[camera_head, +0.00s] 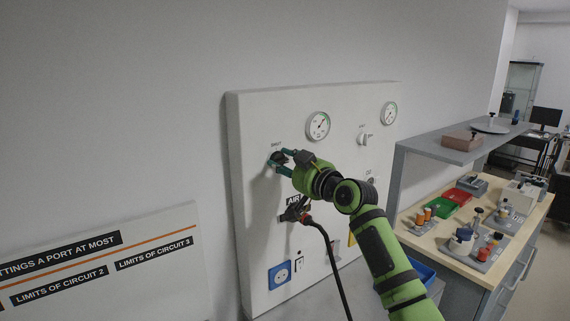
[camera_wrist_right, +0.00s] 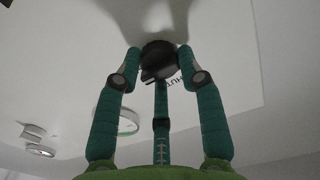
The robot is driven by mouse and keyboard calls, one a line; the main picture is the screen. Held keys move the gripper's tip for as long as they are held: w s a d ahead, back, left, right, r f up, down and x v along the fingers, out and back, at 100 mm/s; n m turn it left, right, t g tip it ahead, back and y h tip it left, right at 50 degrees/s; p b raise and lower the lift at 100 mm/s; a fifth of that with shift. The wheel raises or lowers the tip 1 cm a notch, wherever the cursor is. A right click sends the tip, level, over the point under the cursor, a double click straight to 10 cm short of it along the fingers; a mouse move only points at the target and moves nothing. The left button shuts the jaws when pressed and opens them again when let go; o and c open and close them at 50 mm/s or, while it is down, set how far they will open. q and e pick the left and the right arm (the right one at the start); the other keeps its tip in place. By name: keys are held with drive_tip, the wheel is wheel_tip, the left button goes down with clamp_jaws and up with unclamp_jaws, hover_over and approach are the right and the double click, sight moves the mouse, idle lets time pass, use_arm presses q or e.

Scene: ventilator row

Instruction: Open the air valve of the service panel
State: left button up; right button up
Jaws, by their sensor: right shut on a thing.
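The service panel (camera_head: 255,240) is a white board standing against the wall. A dark round valve knob (camera_head: 277,158) sits at its upper left, above the AIR label (camera_head: 292,200). In the right wrist view the dark knob (camera_wrist_right: 158,58) has printed lettering beside it that reads "HUT", partly covered. My right gripper (camera_head: 283,159) is shut on this knob, its teal fingers around it; the fingers also show in the wrist view (camera_wrist_right: 160,75). How far the knob is turned is hard to tell. My left gripper is not in view.
A round gauge (camera_head: 318,125) and a second gauge (camera_head: 389,113) are on the panel. A black hose (camera_head: 333,262) hangs from a fitting below the AIR label. A blue socket (camera_head: 281,274) is low on the panel. A workbench (camera_head: 462,258) with parts stands at right.

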drive_tip(key=o, duration=1.2)
drive_tip(key=shift+r, duration=0.2)
drive_tip(key=shift+c, duration=0.2)
drive_tip(key=shift+f, duration=0.1)
drive_tip(key=v, duration=1.2)
